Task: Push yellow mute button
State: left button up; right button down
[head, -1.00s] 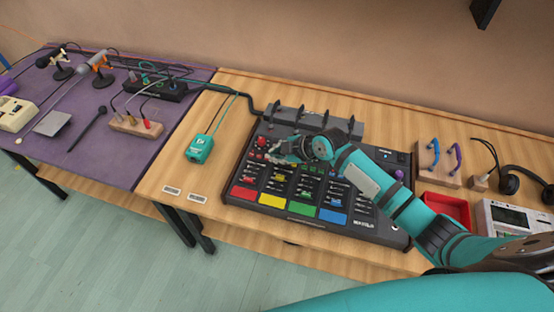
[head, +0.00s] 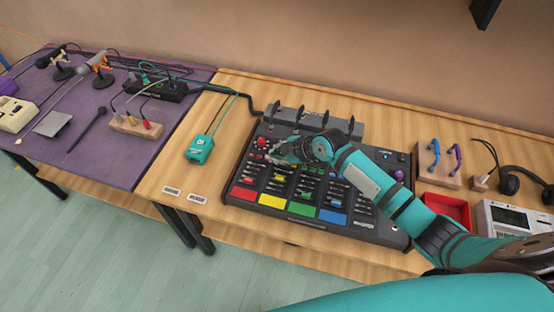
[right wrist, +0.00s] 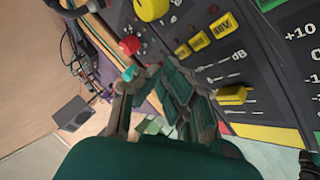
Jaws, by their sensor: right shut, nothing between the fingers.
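A black mixer (head: 344,237) with red, yellow, green and blue strips lies on the wooden table. My right gripper (head: 272,157) is shut and empty over its upper left part, hiding some controls. In the right wrist view the gripper (right wrist: 152,76) points at the mixer's edge area near a red knob (right wrist: 130,45). Yellow buttons (right wrist: 197,43) with dark lettering sit in a row beyond the fingertips, to the right. I cannot read which is the mute button. A yellow fader cap (right wrist: 232,95) is at the right. My left gripper is out of view.
A teal box (head: 200,149) with a cable lies left of the mixer. A red tray (head: 447,208), a wooden block with handles (head: 437,174) and headphones (head: 511,182) are at the right. A dark rack (head: 345,128) stands behind the mixer.

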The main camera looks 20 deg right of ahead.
jog(key=shift+f+b, duration=0.3)
jog(key=shift+f, duration=0.2)
jog(key=shift+f, duration=0.15)
dwell(0.4)
jog(key=shift+r+p, duration=0.35)
jog(key=shift+r, duration=0.3)
notch_tip(320, 180, up, 6)
jog(key=p, duration=0.5)
